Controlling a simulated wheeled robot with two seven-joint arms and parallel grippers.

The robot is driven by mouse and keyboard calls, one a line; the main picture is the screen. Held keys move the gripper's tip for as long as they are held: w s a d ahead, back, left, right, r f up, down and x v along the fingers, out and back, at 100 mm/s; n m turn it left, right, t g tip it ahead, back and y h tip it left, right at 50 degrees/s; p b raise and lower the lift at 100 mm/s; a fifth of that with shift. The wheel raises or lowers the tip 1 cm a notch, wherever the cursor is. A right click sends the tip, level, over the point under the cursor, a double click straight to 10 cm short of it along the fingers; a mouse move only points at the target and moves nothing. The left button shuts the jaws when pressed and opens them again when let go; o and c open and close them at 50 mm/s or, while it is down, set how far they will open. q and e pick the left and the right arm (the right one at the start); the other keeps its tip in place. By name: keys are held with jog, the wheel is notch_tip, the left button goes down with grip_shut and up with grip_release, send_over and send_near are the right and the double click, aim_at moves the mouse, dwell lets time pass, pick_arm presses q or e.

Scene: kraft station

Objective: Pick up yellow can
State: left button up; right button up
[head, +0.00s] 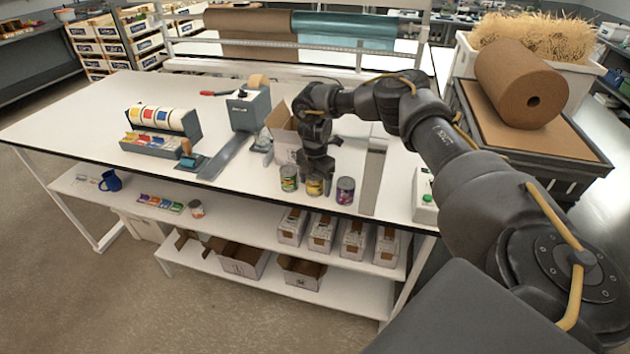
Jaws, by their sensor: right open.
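The yellow can (314,187) stands upright on the white table near its front edge, between two other cans. My right gripper (315,176) is right above it, pointing down, with its fingers open and close around the can's top. The gripper hides the upper part of the yellow can. I cannot tell whether the fingers touch it. A green-labelled can (289,178) stands just left of it and a purple-labelled can (345,190) just right. My left gripper is not in view.
An open cardboard box (283,134) stands behind the cans. A tape dispenser (247,108) and a label roll holder (163,122) stand to the left. A long metal strip (373,180) lies right of the cans.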

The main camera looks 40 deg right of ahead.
jog(key=shift+f, duration=0.3)
jog(key=shift+s, duration=0.1)
jog(key=shift+c, duration=0.5)
jog(key=c, duration=1.1)
jog(key=shift+o, duration=0.2)
jog(key=shift+r, duration=0.1)
